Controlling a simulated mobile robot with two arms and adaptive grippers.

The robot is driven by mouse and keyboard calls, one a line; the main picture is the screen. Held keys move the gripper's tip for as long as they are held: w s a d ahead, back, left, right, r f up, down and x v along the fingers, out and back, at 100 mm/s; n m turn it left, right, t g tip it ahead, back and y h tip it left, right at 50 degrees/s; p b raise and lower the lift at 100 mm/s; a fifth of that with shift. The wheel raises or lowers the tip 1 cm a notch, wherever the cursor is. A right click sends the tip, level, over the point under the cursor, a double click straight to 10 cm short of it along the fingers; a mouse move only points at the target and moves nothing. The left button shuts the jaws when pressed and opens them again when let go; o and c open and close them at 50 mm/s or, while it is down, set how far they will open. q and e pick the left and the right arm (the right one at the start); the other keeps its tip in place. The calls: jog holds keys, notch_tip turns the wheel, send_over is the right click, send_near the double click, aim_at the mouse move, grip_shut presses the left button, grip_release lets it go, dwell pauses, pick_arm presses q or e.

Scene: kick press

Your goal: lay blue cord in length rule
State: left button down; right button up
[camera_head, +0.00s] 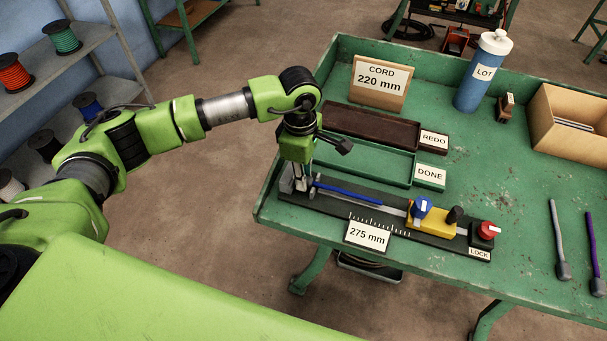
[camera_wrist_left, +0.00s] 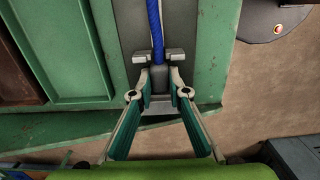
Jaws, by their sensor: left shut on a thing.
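The blue cord (camera_head: 345,191) lies stretched along the length rule (camera_head: 395,224), a dark bar with a white scale. In the left wrist view the cord (camera_wrist_left: 155,25) runs straight away from the fingers, its grey end seated at a metal stop (camera_wrist_left: 172,56). My left gripper (camera_head: 301,184) points down at the rule's left end. Its fingertips (camera_wrist_left: 160,92) are closed around the grey end. A yellow slider (camera_head: 431,221) with a blue knob stands along the rule; the cord's far end is near it. The rule's card (camera_head: 367,236) reads 275 mm. My right gripper is out of view.
Behind the rule lie a green DONE tray (camera_head: 365,158) and a brown REDO tray (camera_head: 375,127). A card (camera_head: 380,83) reads CORD 220 mm. A red LOCK knob (camera_head: 488,230) is at the rule's right. Grey (camera_head: 559,235) and purple (camera_head: 593,240) cords lie far right.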

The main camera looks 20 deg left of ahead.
pick_arm(q)
jog(key=shift+f+b, duration=0.3)
jog(key=shift+b, duration=0.05)
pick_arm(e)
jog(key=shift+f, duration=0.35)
pick_arm(q)
jog(key=shift+f, duration=0.2)
jog(key=c, duration=1.9)
grip_release()
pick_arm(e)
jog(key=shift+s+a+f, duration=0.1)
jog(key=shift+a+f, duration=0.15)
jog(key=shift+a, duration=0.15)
pick_arm(q)
jog(key=shift+r, duration=0.15)
jog(key=r, duration=0.7)
jog(key=shift+a+r, duration=0.2)
jog(key=shift+r, duration=0.15)
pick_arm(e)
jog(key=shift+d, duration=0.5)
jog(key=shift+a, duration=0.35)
